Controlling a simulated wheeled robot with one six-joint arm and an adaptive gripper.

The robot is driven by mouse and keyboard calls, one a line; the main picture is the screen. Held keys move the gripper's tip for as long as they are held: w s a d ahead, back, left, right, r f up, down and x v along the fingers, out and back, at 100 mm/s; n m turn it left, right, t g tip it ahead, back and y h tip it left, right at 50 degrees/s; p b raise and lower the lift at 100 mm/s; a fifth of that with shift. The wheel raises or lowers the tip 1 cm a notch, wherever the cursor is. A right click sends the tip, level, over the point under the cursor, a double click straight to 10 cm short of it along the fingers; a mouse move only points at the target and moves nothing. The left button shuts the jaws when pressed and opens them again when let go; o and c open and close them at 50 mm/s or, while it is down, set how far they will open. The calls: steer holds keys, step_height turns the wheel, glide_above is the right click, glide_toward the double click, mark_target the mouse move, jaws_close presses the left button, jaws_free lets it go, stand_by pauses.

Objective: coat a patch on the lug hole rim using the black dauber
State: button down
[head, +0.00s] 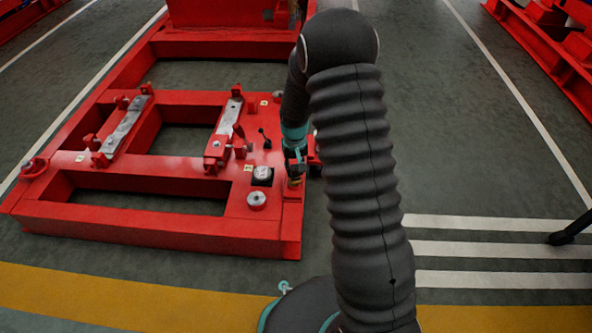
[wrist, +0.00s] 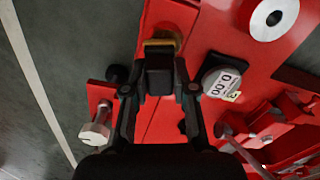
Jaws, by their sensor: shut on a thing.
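My gripper (wrist: 160,88) is shut on the black dauber (wrist: 160,80), a dark block between its two fingers. A yellow-tan end (wrist: 161,45) shows beyond the block, over the red frame (wrist: 205,35). I cannot tell whether it touches the frame. In the head view my gripper (head: 295,166) is low at the frame's right edge, partly hidden by my arm. A pale ring with a dark hole (wrist: 273,17) lies on the frame at upper right in the wrist view. I cannot tell whether it is the lug hole rim.
A round gauge (wrist: 222,82) sits just right of my gripper. A silver bolt (wrist: 97,125) stands on a red bracket to the left. A small black lever (head: 265,139) and two clamp rails (head: 126,127) are on the frame. Floor right of my arm is mostly open.

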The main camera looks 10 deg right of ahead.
steer(key=shift+a, duration=0.2)
steer(key=shift+s+a, duration=0.25)
steer(key=shift+s, duration=0.5)
steer(key=shift+s+a, duration=0.2)
steer(key=shift+s, duration=0.55)
steer(key=shift+w+f, duration=0.1)
steer(key=shift+w+d, duration=0.15)
steer(key=shift+w, duration=0.25)
steer(key=shift+w, duration=0.15)
steer(key=shift+w+d, duration=0.35)
steer(key=shift+w, duration=0.55)
steer(key=shift+r, duration=0.25)
